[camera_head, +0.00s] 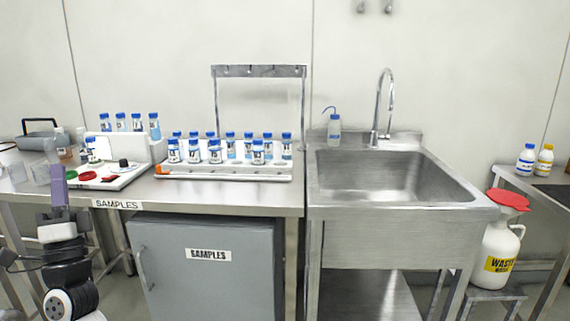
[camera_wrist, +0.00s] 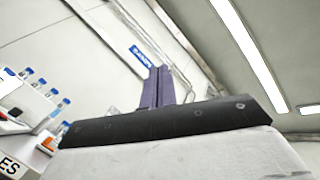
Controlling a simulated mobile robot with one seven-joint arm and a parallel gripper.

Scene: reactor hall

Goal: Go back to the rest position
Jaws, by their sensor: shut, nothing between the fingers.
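My gripper (camera_head: 59,187) is at the lower left in the head view, in front of the left end of the samples bench (camera_head: 120,195). Its purple fingers point upward and are shut with nothing between them. In the wrist view the shut fingers (camera_wrist: 158,87) stand above the dark gripper body, against the wall and ceiling. The gripper appears close in front of clear beakers and a white device on the bench; whether it touches them I cannot tell.
A rack (camera_head: 225,172) of several blue-capped bottles stands on the bench. A white analyser (camera_head: 120,165) with red and green buttons is left of it. A steel sink (camera_head: 390,178) with a tap adjoins. A white waste jug (camera_head: 498,255) with a red funnel stands at right.

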